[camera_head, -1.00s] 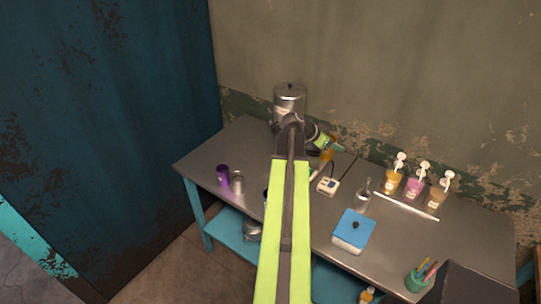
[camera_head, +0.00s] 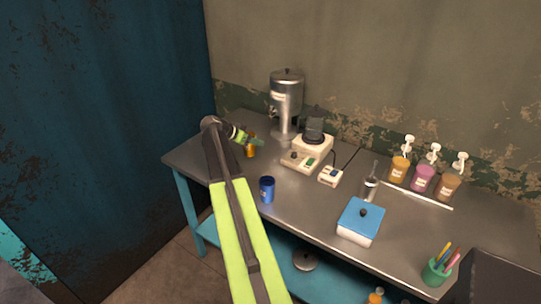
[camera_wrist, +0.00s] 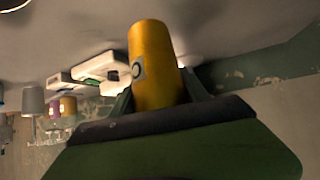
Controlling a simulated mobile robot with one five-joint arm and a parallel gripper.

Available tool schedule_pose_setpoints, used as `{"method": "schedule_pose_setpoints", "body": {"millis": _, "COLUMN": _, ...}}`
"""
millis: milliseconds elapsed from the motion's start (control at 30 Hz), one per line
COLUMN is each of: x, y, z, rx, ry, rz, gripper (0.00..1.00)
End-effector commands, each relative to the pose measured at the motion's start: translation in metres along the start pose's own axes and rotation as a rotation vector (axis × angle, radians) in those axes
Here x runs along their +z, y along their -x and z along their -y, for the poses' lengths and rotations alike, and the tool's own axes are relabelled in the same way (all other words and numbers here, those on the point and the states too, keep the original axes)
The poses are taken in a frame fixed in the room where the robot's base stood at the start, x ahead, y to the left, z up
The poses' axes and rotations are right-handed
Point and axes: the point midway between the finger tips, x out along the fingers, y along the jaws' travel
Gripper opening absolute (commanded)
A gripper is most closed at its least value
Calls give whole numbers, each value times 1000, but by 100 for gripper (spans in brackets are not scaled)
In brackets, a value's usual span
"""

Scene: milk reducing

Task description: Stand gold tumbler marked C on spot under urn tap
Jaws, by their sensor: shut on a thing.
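The gold tumbler (camera_wrist: 155,68) with a mark on its side fills the middle of the wrist view, between my gripper's fingers. In the head view the tumbler (camera_head: 250,146) shows at the end of my gripper (camera_head: 248,142), to the left of the urn. My gripper is shut on the tumbler. The silver urn (camera_head: 286,92) stands at the back of the table; its tap (camera_head: 273,112) is on the front left. I cannot make out the spot under the tap. Whether the tumbler touches the table is unclear.
A white-based appliance (camera_head: 306,154), a small white box (camera_head: 330,176) and a blue tumbler (camera_head: 267,188) stand on the table (camera_head: 320,212). A blue-lidded box (camera_head: 360,220) and pump bottles (camera_head: 422,178) are farther right. My arm covers part of the left side.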

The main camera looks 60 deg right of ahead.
Motion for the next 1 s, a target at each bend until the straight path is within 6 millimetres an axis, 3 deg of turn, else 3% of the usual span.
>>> {"method": "schedule_pose_setpoints", "body": {"millis": 33, "x": 13, "y": -1, "z": 12, "rx": -9, "ry": 7, "rz": 0, "gripper": 5}}
{"method": "schedule_pose_setpoints", "body": {"millis": 200, "x": 28, "y": 7, "z": 30, "rx": -25, "ry": 20, "rz": -1, "gripper": 5}}
{"method": "schedule_pose_setpoints", "body": {"millis": 467, "x": 24, "y": 4, "z": 33, "rx": -27, "ry": 20, "rz": 0, "gripper": 5}}
{"method": "schedule_pose_setpoints", "body": {"millis": 667, "x": 1, "y": -26, "z": 36, "rx": -26, "ry": 20, "rz": 0, "gripper": 5}}
{"method": "schedule_pose_setpoints", "body": {"millis": 1000, "x": -52, "y": -97, "z": 39, "rx": -27, "ry": 19, "rz": 0, "gripper": 5}}
